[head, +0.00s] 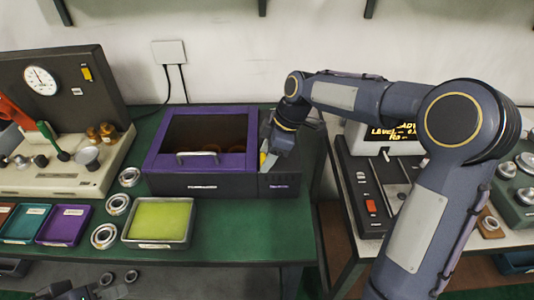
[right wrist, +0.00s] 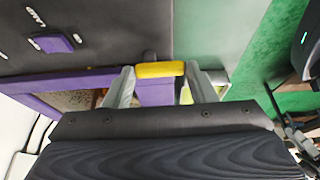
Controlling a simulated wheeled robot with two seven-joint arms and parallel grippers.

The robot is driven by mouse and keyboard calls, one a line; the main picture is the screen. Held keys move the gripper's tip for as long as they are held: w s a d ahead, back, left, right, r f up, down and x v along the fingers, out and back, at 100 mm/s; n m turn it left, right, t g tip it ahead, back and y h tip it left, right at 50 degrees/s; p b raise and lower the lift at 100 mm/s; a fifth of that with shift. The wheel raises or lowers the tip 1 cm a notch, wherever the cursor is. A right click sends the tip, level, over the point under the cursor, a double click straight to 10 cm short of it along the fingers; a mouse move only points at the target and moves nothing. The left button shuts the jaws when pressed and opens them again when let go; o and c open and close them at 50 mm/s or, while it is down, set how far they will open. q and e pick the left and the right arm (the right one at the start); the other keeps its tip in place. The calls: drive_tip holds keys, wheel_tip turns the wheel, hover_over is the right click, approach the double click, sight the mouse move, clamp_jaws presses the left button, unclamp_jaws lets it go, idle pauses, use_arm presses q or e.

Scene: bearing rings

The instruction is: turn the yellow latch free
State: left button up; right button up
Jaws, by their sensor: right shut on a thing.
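The yellow latch (right wrist: 160,69) shows in the right wrist view as a short yellow bar between my right gripper's two grey fingertips (right wrist: 160,80). The gripper is shut on it. In the head view my right gripper (head: 268,158) is at the right end of the purple-rimmed box (head: 165,161), and a bit of the latch (head: 262,157) shows beside it. Most of the latch is hidden there. My left gripper (head: 80,291) shows only in part at the bottom left edge, away from the box; its jaws are unclear.
The box has a metal handle (head: 197,155) at its front. A yellow-green tray (head: 160,244) and several bearing rings (head: 104,236) lie in front and left of it. A gauge panel (head: 40,80) stands at the left. A dark device (head: 365,195) stands on the right table.

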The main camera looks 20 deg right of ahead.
drive_tip(key=o, duration=1)
drive_tip(key=shift+v, duration=3.9)
